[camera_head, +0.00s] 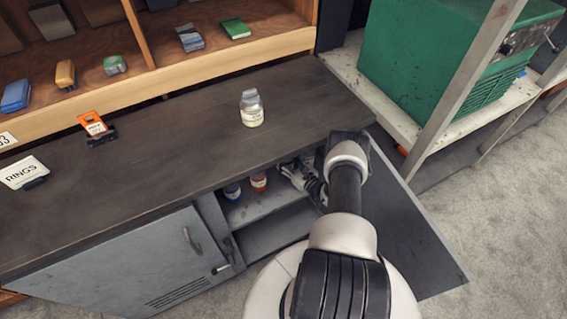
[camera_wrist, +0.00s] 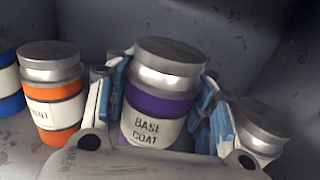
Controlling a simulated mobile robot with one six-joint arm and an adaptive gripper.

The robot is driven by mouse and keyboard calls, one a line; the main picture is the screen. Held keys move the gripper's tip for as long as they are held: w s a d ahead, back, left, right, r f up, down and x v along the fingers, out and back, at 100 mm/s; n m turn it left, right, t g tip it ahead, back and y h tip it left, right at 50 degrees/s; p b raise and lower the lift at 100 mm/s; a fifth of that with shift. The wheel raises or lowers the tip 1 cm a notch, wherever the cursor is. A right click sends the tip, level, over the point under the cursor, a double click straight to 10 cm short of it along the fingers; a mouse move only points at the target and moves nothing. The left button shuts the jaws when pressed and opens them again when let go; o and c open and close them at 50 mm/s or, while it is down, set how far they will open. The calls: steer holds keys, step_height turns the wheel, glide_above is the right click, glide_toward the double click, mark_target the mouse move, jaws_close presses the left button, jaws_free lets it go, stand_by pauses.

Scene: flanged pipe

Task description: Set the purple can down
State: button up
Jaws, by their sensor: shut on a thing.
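The purple can (camera_wrist: 160,104), with a silver lid and a "BASE COAT" label, stands nearly upright in the wrist view. My gripper (camera_wrist: 165,90) is shut on it, with a blue-padded finger on each side. In the head view my gripper (camera_head: 298,174) reaches into the open cabinet under the bench. I cannot make out the purple can there. The can's base is hidden by my gripper in the wrist view, so I cannot tell whether it touches the shelf.
Left of the purple can are an orange can (camera_wrist: 52,92) and a blue can (camera_wrist: 9,85). A silver-lidded can (camera_wrist: 258,128) is close on the right. The open cabinet door (camera_head: 410,230) is beside my arm. A bottle (camera_head: 251,108) stands on the bench (camera_head: 180,135).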

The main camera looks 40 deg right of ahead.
step_height(320, 180, down, 3)
steer(key=shift+b, duration=0.7)
steer(key=shift+w+f, duration=0.15)
steer(key=shift+f, duration=0.15)
steer(key=shift+r, duration=0.15)
steer(key=o, duration=1.4)
